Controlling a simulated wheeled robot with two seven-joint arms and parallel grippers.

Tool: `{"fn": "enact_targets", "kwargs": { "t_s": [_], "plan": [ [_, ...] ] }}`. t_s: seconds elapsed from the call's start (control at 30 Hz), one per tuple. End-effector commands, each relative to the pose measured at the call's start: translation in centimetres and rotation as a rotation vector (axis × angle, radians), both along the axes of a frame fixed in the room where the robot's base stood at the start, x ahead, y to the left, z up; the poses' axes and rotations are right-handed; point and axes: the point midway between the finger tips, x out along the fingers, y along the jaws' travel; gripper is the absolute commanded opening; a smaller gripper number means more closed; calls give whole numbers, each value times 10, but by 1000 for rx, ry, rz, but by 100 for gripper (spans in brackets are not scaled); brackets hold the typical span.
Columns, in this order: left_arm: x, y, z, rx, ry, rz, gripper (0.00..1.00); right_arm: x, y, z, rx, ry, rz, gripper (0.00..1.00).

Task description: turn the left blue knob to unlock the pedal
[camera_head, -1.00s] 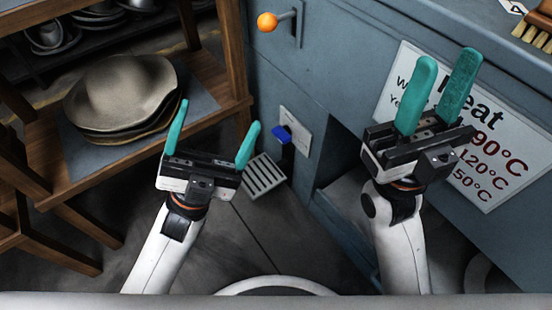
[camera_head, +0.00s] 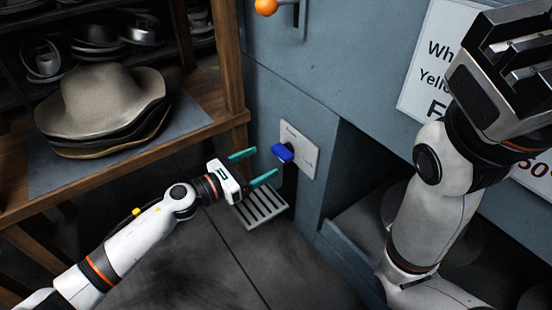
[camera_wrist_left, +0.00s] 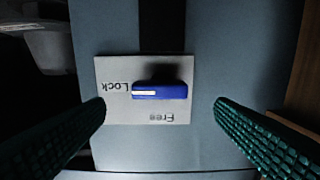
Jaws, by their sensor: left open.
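The blue knob (camera_head: 283,152) sits on a pale plate (camera_head: 303,143) on the blue-grey machine wall. In the left wrist view the knob (camera_wrist_left: 160,91) lies across the plate (camera_wrist_left: 115,113), its white-marked end towards the word Lock; the word Free is below it. My left gripper (camera_head: 265,163) is open, with its teal fingers pointing at the knob. In the wrist view its fingers (camera_wrist_left: 160,102) stand wide to either side of the knob, apart from it. The slatted pedal (camera_head: 264,207) is low beneath the left gripper.
A wooden shelf (camera_head: 150,155) with stacked hats (camera_head: 100,105) stands on the left. An orange ball-ended lever (camera_head: 266,7) is above the knob. A heat sign (camera_head: 425,75) is partly behind my right arm. A dark recess opens right of the plate.

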Motion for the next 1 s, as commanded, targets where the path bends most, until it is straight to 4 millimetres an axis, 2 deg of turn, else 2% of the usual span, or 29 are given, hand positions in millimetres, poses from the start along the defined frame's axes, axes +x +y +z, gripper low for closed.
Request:
{"fn": "enact_targets", "kwargs": {
  "t_s": [0.1,0.3,0.7,0.77,1.0],
  "plan": [
    [15,-20,-1,-2,-3,-1,78,0,0,-10,0,0,0,36],
    [30,-41,-1,-3,0,-1,78,0,0,-17,0,0,0,36],
    [34,-48,0,-3,2,-1,78,0,0,-18,-1,-1,0,36],
    [34,-48,0,-3,3,-1,72,0,0,-18,-1,0,0,36],
    [34,-48,0,-3,3,-1,34,0,0,-18,-1,0,0,36]
  ]
}}
